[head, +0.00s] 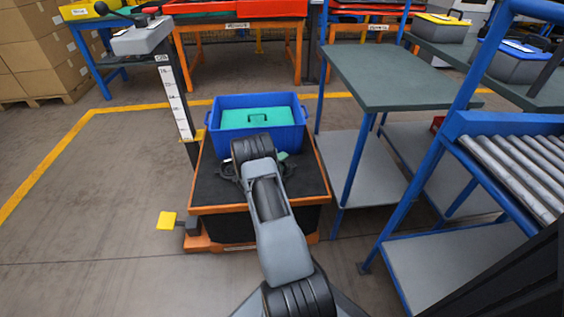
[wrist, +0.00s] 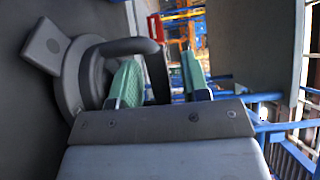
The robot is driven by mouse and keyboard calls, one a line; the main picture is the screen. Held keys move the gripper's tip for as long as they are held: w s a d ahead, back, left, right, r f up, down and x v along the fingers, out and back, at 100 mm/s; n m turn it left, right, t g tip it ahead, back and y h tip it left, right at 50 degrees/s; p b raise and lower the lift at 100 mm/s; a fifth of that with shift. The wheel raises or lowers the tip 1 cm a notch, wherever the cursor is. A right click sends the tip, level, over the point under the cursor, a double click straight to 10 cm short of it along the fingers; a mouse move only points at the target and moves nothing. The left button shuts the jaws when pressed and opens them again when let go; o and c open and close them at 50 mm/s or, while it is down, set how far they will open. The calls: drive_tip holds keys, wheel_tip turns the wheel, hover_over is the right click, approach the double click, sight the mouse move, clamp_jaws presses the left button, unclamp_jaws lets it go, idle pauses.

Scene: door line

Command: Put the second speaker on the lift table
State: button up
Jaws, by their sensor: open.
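The lift table (head: 213,192) has a black top and orange edge. A dark grey rounded thing (head: 227,169) with a handle, which may be the speaker, sits on it beside my wrist. In the wrist view its dark disc (wrist: 76,82) and curved handle (wrist: 128,46) are close up. My gripper (head: 283,157) is low over the lift table, largely hidden by my arm in the head view. In the wrist view its green-padded fingers (wrist: 160,82) are apart, with part of the handle between them. Whether they touch it I cannot tell.
A blue crate (head: 232,102) with a green insert stands at the back of the lift table. A grey-topped blue bench (head: 400,75) and roller conveyor (head: 515,178) are at right. A scaled post (head: 174,98) and yellow pedal (head: 167,220) are at left. Floor at left is clear.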

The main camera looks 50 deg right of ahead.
drive_tip(key=shift+r, duration=0.25)
drive_tip(key=a+p, duration=0.3)
drive_tip(key=a, duration=0.8)
drive_tip(key=shift+a+f, duration=0.1)
drive_tip(key=shift+a, duration=0.3)
drive_tip(key=s+a+r+m+g+y, duration=0.2)
drive_tip(key=s+a+r+m+y, duration=0.25)
drive_tip(key=r+m, duration=0.4)
drive_tip(key=s+a+r+m+g+y, duration=0.2)
drive_tip(key=s+a+r+m+y, duration=0.3)
drive_tip(key=m, duration=0.6)
drive_tip(key=s+a+r+m+t+y, duration=0.3)
drive_tip(key=a+r+m+y, duration=0.1)
drive_tip(key=a+m, duration=0.4)
drive_tip(key=s+a+r+m+t+y, duration=0.3)
drive_tip(key=s+a+r+m+y, duration=0.1)
drive_tip(key=a+m, duration=0.4)
drive_tip(key=shift+a+r+t, duration=0.25)
drive_tip(key=shift+a+t, duration=0.15)
drive_tip(key=shift+a, duration=0.8)
drive_tip(key=shift+m+y, duration=0.25)
